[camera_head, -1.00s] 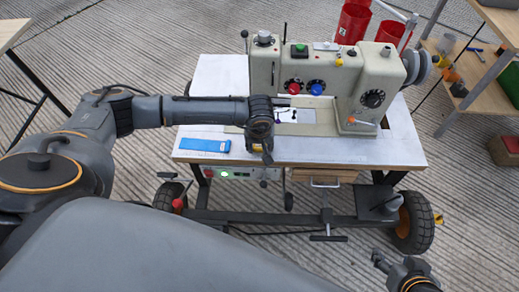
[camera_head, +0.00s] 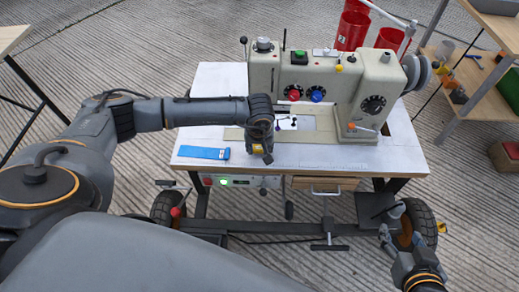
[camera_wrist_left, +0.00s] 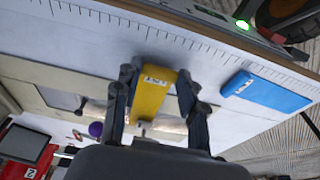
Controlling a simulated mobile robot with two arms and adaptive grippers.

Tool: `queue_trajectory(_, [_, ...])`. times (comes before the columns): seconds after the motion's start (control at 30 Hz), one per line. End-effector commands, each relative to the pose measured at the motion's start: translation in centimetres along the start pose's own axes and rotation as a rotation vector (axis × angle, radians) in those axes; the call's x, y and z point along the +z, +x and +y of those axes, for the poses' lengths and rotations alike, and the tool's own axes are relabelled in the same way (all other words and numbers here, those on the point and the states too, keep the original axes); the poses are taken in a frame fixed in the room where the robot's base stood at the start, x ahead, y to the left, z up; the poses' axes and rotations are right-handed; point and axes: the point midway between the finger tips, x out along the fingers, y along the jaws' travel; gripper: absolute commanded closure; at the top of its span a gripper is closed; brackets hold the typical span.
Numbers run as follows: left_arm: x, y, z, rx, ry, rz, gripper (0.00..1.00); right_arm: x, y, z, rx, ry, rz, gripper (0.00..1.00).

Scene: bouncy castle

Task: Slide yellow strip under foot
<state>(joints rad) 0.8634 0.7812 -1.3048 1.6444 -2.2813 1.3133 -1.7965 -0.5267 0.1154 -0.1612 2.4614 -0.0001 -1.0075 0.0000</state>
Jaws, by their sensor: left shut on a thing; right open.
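The sewing machine (camera_head: 290,72) stands on a white-topped wheeled table (camera_head: 340,158). My left gripper (camera_head: 265,152) is over the front of the table, in front of the machine's needle area. It is shut on the yellow strip (camera_wrist_left: 152,92), which shows between its fingers in the left wrist view. In the head view the arm hides most of the strip. The foot is partly hidden by my wrist, and I cannot make it out clearly; the pale plate (camera_head: 309,124) lies just beyond the gripper. My right gripper (camera_head: 384,238) is open and empty, low at the table's right.
A blue piece (camera_head: 203,153) lies on the table left of my left gripper; it also shows in the left wrist view (camera_wrist_left: 265,91). Red containers (camera_head: 351,28) stand behind the machine. A wooden shelf (camera_head: 478,80) is at right. The table's front right is clear.

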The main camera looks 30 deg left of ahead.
Motion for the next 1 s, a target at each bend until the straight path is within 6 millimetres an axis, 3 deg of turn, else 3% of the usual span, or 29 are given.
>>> queue_trajectory(1.0, [0.05,0.13,0.01,0.0,0.0,0.0,0.77,-1.07,0.18,-0.11,-0.002,0.0,0.056,0.41])
